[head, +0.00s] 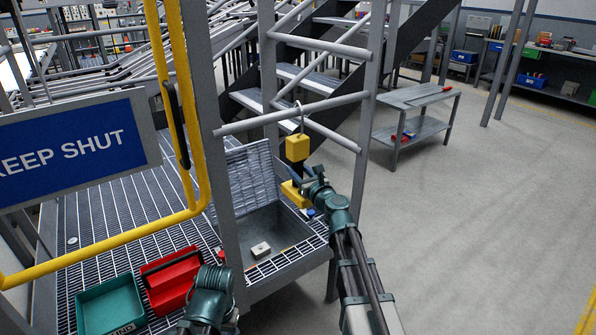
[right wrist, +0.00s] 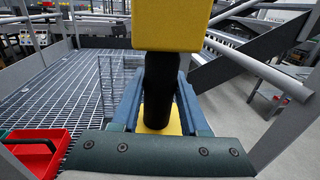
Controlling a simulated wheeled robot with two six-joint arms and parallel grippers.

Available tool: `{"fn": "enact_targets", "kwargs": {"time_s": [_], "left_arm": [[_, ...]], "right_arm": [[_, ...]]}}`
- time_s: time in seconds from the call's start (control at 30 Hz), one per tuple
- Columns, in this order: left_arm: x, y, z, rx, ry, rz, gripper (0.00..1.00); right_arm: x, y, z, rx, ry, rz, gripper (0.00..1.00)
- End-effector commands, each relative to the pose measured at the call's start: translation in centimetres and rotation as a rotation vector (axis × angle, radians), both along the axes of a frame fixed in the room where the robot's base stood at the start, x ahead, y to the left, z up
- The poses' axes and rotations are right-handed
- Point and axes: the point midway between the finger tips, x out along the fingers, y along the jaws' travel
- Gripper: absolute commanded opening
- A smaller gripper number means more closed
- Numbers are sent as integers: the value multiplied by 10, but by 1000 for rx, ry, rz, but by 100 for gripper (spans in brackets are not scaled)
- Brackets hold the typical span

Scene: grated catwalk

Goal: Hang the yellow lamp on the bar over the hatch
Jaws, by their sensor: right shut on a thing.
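The yellow lamp (head: 297,148) is upright, with a yellow top block, a black middle and a yellow base. A thin hook rises from its top. My right gripper (right wrist: 157,95) is shut on the black middle; it also shows in the head view (head: 308,180). The bar (head: 262,119) slopes over the hatch (head: 277,228). The hook overlaps the bar in the head view; I cannot tell whether it rests on it. The hatch is open, its grated lid (head: 252,172) raised behind. My left gripper (head: 208,285) is low in the head view, fingers unclear.
A yellow gate frame (head: 163,60) with a blue KEEP SHUT sign (head: 65,145) stands at left. A red toolbox (head: 171,280) and a teal bin (head: 110,306) lie on the grating. A pale block (head: 261,249) lies in the hatch. Open floor is at right.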

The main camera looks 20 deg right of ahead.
Motion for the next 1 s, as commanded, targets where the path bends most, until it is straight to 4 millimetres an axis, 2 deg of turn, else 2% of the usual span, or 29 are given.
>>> {"fn": "enact_targets", "kwargs": {"time_s": [0.07,0.1,0.27,0.53,0.67,1.0], "left_arm": [[0,0,0,0,0,0,47],[0,0,0,0,0,0,47],[0,0,0,0,0,0,47],[0,0,0,0,0,0,47],[0,0,0,0,0,0,47],[0,0,0,0,0,0,47]], "right_arm": [[0,0,0,1,0,0,0],[0,0,0,1,0,0,51],[0,0,0,0,0,0,79],[0,0,0,0,0,0,79],[-10,-2,0,0,0,-1,79],[-80,-14,0,0,0,-2,79]]}}
